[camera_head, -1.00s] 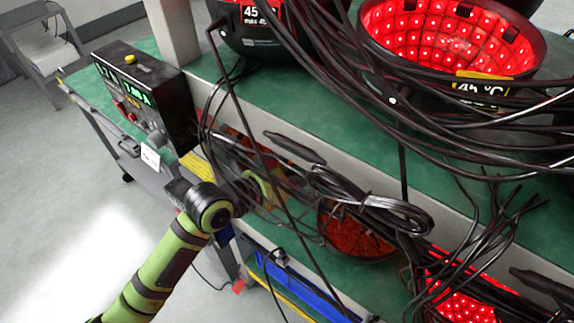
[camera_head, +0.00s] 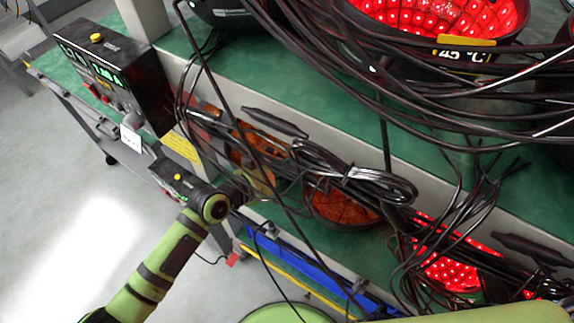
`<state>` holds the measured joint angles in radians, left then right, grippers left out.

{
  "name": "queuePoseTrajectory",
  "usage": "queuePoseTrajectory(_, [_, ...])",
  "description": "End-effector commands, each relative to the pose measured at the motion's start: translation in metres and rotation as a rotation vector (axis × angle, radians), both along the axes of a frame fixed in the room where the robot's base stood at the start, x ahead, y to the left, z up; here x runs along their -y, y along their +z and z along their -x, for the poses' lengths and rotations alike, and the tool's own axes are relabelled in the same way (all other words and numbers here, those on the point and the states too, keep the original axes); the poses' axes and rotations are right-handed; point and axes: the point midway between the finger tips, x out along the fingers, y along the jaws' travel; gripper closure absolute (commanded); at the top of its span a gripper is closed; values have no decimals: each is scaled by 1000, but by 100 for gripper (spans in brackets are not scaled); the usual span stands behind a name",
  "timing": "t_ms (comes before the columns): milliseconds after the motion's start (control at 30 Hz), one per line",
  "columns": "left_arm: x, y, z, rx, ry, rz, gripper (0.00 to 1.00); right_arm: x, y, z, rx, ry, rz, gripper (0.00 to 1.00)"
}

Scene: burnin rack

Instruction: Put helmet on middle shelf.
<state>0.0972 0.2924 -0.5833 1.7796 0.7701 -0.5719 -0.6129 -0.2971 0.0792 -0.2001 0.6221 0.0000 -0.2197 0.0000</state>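A helmet lined with lit red LEDs (camera_head: 440,18) sits on the upper green shelf (camera_head: 300,105), a 45 °C label on its rim. On the middle shelf (camera_head: 375,246) below are an unlit orange-red helmet (camera_head: 340,208) and a lit red helmet (camera_head: 450,272), both partly behind cables. An orange-yellow object (camera_head: 258,178), perhaps another helmet, shows left of them, partly hidden. My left gripper (camera_head: 243,190) reaches in at the shelf's left end, beside this object. It is dark and small among the cables; its fingers cannot be made out. My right gripper is out of view.
Thick black cables (camera_head: 400,100) hang across the rack front, with a coiled bundle (camera_head: 355,175). A power supply (camera_head: 115,80) stands on the left end. A dark helmet (camera_head: 220,12) is cut off at the top. Blue and yellow edges (camera_head: 300,275) lie below. Open floor is at left.

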Motion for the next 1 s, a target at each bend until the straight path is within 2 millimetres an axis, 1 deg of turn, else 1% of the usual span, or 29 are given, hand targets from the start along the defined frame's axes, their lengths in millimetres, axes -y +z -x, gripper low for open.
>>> queuePoseTrajectory(133, [0, 3, -1, 6, 0, 2, 100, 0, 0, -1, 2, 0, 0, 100])
queuePoseTrajectory(233, [0, 0, -1, 7, 0, 1, 100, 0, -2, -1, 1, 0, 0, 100])
queuePoseTrajectory(267, [0, -1, 0, 1, 0, 0, 69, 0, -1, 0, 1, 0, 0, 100])
queuePoseTrajectory(300, [0, -1, 0, 1, 0, -1, 58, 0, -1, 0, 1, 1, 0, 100])
queuePoseTrajectory(700, [-2, 1, 1, 1, 1, -1, 58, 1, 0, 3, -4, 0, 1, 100])
queuePoseTrajectory(867, [-17, 7, 13, 2, 1, -3, 58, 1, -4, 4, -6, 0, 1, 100])
queuePoseTrajectory(1000, [-38, 17, 30, 1, 0, -4, 58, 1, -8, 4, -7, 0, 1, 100])
